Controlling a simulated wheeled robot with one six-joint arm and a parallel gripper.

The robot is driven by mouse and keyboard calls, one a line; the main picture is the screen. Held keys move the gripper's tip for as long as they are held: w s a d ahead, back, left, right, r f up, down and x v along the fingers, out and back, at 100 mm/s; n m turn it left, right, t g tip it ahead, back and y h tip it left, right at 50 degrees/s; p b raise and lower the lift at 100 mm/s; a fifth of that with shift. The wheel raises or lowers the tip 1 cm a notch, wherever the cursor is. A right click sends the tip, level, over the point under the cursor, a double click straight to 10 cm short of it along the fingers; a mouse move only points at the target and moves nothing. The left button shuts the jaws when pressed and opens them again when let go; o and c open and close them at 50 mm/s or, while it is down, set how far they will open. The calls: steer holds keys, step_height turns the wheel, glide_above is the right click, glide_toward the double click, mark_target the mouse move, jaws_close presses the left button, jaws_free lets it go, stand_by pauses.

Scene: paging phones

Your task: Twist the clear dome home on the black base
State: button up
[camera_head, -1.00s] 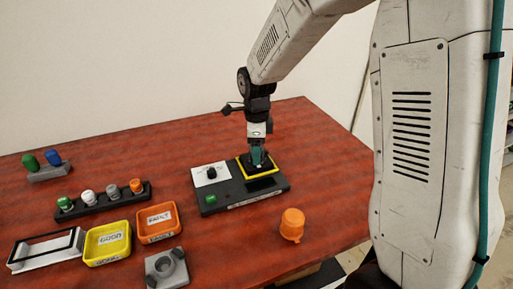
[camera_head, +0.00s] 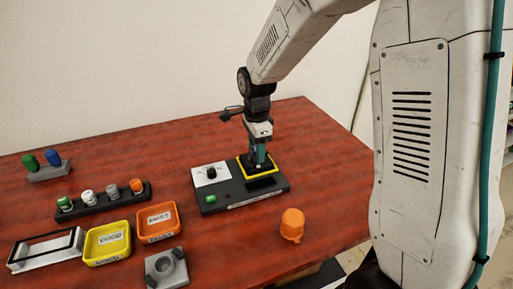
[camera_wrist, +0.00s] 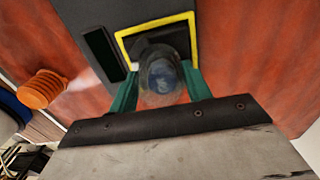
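The clear dome (camera_wrist: 160,80) shows in the wrist view as a see-through rounded cap with something blue inside. My gripper (camera_wrist: 161,88) has its green fingers against both sides of the dome and is shut on it. In the head view my gripper (camera_head: 258,158) points down over the yellow-framed square of the black console. A dark part (camera_wrist: 150,43) shows inside the yellow frame beyond the dome; it may be the black base. The seam between dome and base is hidden, so I cannot tell how they sit together.
The console (camera_head: 226,203) has a white dial plate (camera_head: 211,174) and a green button (camera_head: 210,198). An orange ribbed cup (camera_head: 292,224) stands at its right. Yellow (camera_head: 107,258) and orange (camera_head: 158,238) trays, a grey fixture (camera_head: 166,270) and a rack of domes (camera_head: 107,200) are at left.

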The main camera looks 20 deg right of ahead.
steer(key=shift+m, duration=1.1)
steer(key=shift+m, duration=1.2)
steer(key=shift+m, duration=1.2)
steer(key=shift+m, duration=1.2)
steer(key=o, duration=1.3)
steer(key=shift+c, duration=0.2)
